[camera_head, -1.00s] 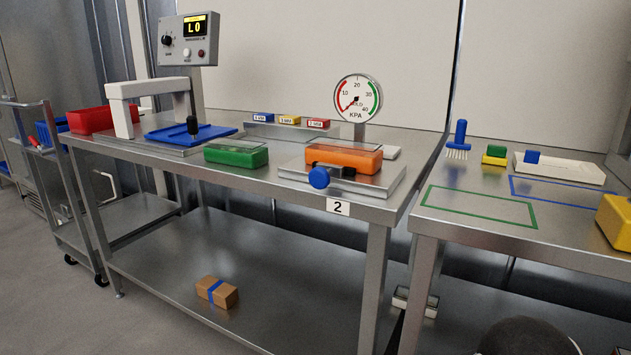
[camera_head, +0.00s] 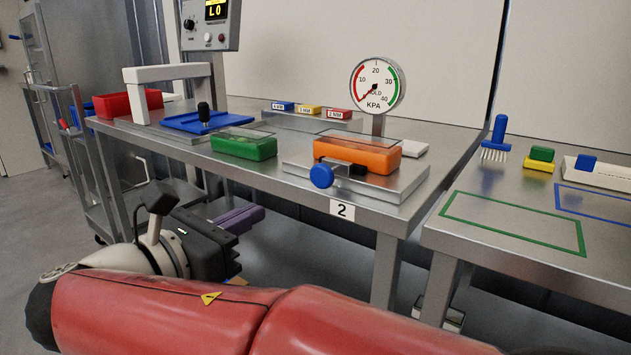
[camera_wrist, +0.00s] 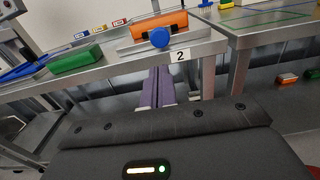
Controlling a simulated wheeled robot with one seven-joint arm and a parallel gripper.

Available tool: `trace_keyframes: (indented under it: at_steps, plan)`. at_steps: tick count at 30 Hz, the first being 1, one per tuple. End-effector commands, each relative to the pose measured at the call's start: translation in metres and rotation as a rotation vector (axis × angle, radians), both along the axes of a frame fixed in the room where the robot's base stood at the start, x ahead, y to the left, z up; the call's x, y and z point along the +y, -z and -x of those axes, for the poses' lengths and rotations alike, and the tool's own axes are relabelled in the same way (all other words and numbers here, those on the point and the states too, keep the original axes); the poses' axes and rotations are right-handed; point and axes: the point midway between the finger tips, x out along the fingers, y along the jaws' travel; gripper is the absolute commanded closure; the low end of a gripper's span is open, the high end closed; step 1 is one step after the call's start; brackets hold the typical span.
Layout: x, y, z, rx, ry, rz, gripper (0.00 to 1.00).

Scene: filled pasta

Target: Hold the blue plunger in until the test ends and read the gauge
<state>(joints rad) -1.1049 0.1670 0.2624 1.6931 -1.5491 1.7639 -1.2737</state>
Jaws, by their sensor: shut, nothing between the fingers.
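The blue plunger (camera_head: 321,175) is a round knob on the front of a metal test plate (camera_head: 408,188) at the table's front edge. Behind it sits an orange tray (camera_head: 358,155) with a clear top. The wrist view also shows the plunger (camera_wrist: 160,38) beyond the fingertips.
A green tray (camera_head: 244,144) stands left of the test plate. A press frame with a blue plate (camera_head: 195,121) and an LO display (camera_head: 215,10) are further left. A right-hand table (camera_head: 480,240) has outlined areas. A label 2 (camera_head: 342,210) is on the front edge.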

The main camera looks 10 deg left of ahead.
Motion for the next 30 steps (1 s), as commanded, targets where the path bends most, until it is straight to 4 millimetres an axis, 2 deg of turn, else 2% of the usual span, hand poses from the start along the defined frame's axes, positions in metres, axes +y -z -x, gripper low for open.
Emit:
trace_keyframes:
  at_steps: [10, 14, 20, 30]
  plan:
    - [0.004, -0.001, 0.002, -0.007, -0.006, 0.011, 1.00]
    - [0.001, -0.001, -0.003, -0.007, -0.005, 0.009, 1.00]
    - [-0.011, -0.001, -0.032, -0.007, -0.002, 0.009, 1.00]
    - [-0.038, -0.002, -0.097, -0.007, -0.002, 0.010, 1.00]
